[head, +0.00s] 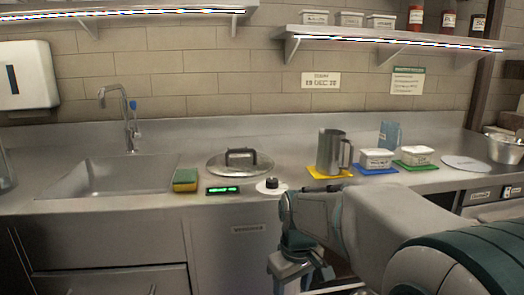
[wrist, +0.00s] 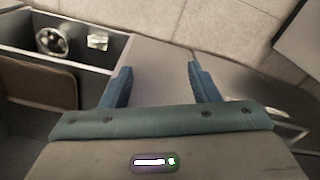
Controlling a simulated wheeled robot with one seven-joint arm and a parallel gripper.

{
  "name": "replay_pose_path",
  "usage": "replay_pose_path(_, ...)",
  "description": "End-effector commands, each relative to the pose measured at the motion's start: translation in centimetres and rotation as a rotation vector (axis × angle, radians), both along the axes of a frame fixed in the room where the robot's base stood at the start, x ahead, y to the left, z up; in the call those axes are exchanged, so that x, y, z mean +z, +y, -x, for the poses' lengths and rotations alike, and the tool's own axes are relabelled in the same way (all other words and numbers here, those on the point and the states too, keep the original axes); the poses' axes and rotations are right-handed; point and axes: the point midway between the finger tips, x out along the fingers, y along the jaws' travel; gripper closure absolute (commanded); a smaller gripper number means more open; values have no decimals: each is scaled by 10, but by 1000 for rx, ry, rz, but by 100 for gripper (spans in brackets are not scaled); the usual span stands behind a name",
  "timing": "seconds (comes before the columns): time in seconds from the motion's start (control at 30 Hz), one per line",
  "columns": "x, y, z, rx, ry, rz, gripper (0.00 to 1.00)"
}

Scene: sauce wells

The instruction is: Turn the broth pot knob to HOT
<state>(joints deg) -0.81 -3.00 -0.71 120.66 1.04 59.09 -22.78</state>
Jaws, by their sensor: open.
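A small black knob (head: 271,183) on a round white dial sits at the counter's front edge. A green-lit display (head: 222,190) lies just left of it. Behind them a round lid (head: 240,162) with a dark handle covers the pot in the counter. The dial's markings are too small to read. In the head view my gripper (head: 291,270) hangs below the counter edge, in front of the cabinet and apart from the knob. In the wrist view my gripper (wrist: 160,78) is open, its two blue fingers apart with nothing between them. The knob does not show there.
A yellow-green sponge (head: 185,180) lies left of the display, beside the sink (head: 110,178). A metal pitcher (head: 330,153) on a yellow mat stands right of the knob. White tubs (head: 376,158) stand farther right. The wrist view shows an open compartment (wrist: 60,75) and floor tiles (wrist: 220,25).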

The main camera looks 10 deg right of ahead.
Motion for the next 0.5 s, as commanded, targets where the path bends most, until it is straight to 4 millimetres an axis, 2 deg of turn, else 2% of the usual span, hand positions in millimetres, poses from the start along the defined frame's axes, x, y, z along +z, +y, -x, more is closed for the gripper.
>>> replay_pose_path(0.03, 32, -1, -14, 36, 5, 1, 45)
replay_pose_path(0.3, 111, -4, -80, 248, 26, 8, 45)
replay_pose_path(0.5, 164, -5, -126, 408, 40, 11, 45)
